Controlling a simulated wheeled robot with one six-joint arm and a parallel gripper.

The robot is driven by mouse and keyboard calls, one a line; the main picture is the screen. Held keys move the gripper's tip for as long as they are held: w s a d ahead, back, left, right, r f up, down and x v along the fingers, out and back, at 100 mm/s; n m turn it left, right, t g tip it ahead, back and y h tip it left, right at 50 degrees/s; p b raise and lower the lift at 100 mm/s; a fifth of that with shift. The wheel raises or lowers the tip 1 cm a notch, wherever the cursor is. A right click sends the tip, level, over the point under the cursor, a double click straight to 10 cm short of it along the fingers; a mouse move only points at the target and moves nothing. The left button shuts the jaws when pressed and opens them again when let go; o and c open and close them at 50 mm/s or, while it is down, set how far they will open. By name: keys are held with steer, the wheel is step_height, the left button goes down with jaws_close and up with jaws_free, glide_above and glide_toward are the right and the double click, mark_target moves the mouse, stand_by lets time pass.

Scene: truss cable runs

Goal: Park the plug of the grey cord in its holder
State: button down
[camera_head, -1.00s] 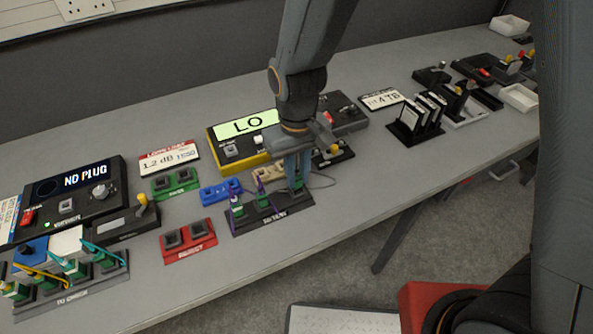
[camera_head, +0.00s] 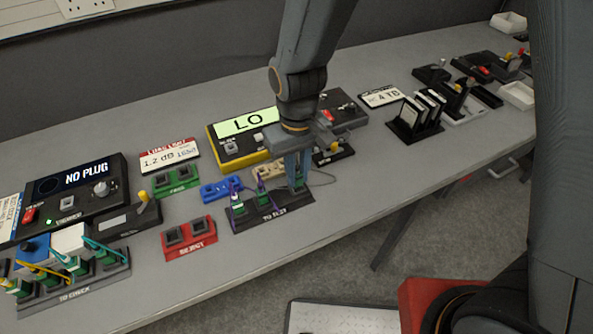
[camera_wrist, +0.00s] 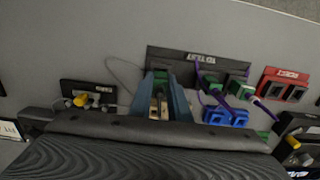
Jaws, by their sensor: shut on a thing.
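My gripper (camera_head: 298,187) is shut on a green plug at the right end of the black TO TEST rack (camera_head: 272,216). The wrist view shows the same plug (camera_wrist: 161,75) between my blue-grey fingers (camera_wrist: 164,88). I cannot tell how deep the plug sits in the rack. A thin grey cord (camera_head: 328,176) loops on the table right of the rack; it also shows in the wrist view (camera_wrist: 122,70). Its join to the plug is hidden by my fingers. Two green plugs with purple cords (camera_head: 237,206) stand in the rack's other places.
Close behind the rack are a blue holder (camera_head: 221,190) and a beige holder (camera_head: 266,171). A red REJECT holder (camera_head: 189,237) lies to the left. A black box with a yellow knob (camera_head: 334,152) and a yellow meter reading LO (camera_head: 240,137) stand behind. The table's front strip is clear.

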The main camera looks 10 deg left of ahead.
steer(key=shift+f+p, duration=0.65)
steer(key=shift+f, duration=0.2)
stand_by(2.6)
steer(key=c, duration=1.6)
jaws_free()
steer(key=shift+r, duration=0.1)
steer(key=shift+r+p, duration=2.15)
steer(key=shift+r, duration=0.25)
steer(key=shift+r, duration=0.15)
step_height(320, 180, up, 4)
steer(key=p, duration=0.3)
steer(key=shift+p, duration=0.3)
steer(key=shift+d, duration=0.1)
